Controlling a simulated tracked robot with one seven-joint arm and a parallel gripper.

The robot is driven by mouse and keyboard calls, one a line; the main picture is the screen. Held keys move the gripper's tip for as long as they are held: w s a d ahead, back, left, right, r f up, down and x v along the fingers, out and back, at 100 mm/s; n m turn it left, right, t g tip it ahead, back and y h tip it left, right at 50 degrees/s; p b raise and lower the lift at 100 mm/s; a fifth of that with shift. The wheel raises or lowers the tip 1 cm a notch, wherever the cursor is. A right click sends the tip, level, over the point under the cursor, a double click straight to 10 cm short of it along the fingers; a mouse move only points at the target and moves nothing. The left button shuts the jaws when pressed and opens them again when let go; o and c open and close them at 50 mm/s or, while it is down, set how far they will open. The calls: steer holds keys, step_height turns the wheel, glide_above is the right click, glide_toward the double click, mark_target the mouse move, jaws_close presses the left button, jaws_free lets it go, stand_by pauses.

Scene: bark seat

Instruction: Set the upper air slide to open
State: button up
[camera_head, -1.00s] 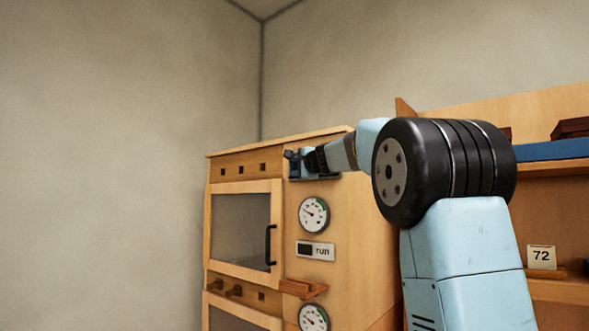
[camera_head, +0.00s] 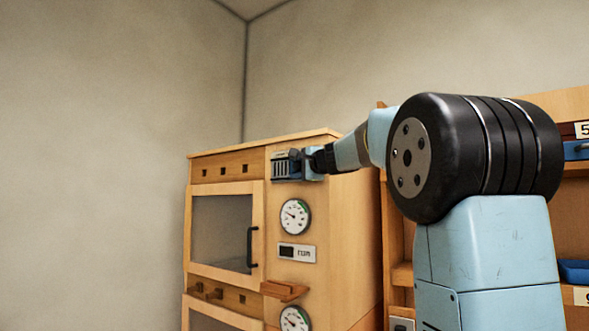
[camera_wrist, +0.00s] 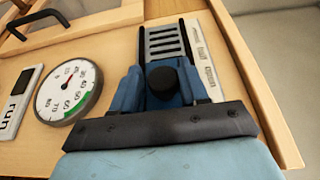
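The upper air slide (camera_head: 284,168) is a dark plate with a slotted grille at the top of the wooden cabinet's front panel. In the wrist view its slots (camera_wrist: 165,42) lie uncovered beyond the slide's round black knob (camera_wrist: 164,82). My gripper (camera_head: 309,163) is at the right end of the slide. In the wrist view the blue fingers of my gripper (camera_wrist: 163,88) stand on either side of the knob and appear closed on it. The lower part of the slide is hidden behind my gripper.
Below the slide are a round gauge (camera_head: 295,216) and a small "run" display (camera_head: 296,253). A glass-fronted door with a black handle (camera_head: 250,250) is to the left. A wooden ledge (camera_head: 284,290) juts out lower down. Shelves stand at the right.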

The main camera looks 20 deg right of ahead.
steer(key=o, duration=0.3)
steer(key=shift+d, duration=0.1)
steer(key=shift+s, duration=0.2)
steer(key=v, duration=1.3)
steer(key=shift+s+f, duration=0.1)
steer(key=shift+s, duration=0.15)
